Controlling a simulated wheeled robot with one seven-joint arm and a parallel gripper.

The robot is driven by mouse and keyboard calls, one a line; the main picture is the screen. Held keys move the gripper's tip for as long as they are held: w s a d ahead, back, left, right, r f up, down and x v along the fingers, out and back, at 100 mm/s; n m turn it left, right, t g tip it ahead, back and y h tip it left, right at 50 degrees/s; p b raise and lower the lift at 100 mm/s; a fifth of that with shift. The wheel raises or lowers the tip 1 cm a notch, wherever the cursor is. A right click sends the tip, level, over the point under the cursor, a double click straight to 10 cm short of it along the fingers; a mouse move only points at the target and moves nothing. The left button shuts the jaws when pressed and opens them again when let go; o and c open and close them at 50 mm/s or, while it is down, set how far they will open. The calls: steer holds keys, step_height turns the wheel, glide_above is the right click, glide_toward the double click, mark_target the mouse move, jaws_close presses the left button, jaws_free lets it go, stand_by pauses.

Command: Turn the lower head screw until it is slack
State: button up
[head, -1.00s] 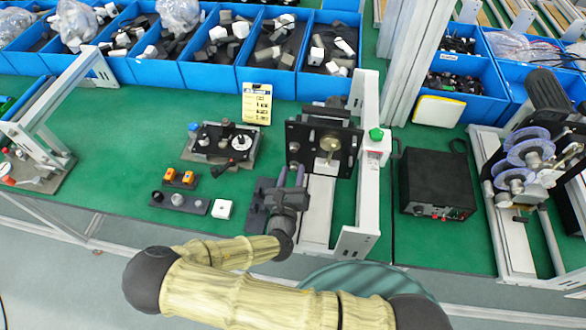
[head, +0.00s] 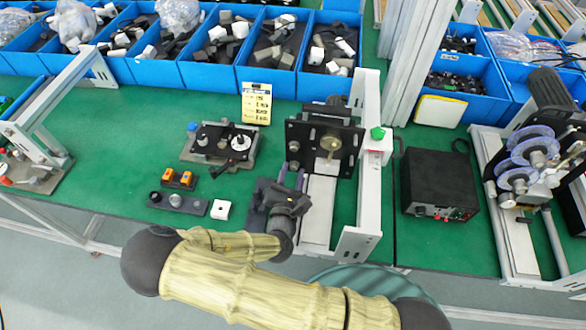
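The black head plate (head: 318,135) stands upright on the coder with a brass disc (head: 330,143) on its face. Two small dark knobs sit at its left edge. The upper screw (head: 294,147) is clear, and the lower head screw (head: 294,165) is partly hidden by my gripper. My gripper (head: 292,170) is at the lower screw, its two greyish-purple fingers a little apart on either side of it. I cannot tell whether they touch the screw.
A black box (head: 438,184) stands right of the coder's upright frame (head: 372,160). The green bench between is clear.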

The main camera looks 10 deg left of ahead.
steer(key=shift+c, duration=0.4)
jaws_close()
steer(key=n, duration=0.4)
steer(key=shift+n, duration=0.3)
steer(key=n, duration=0.5)
steer(key=shift+o, duration=0.4)
jaws_free()
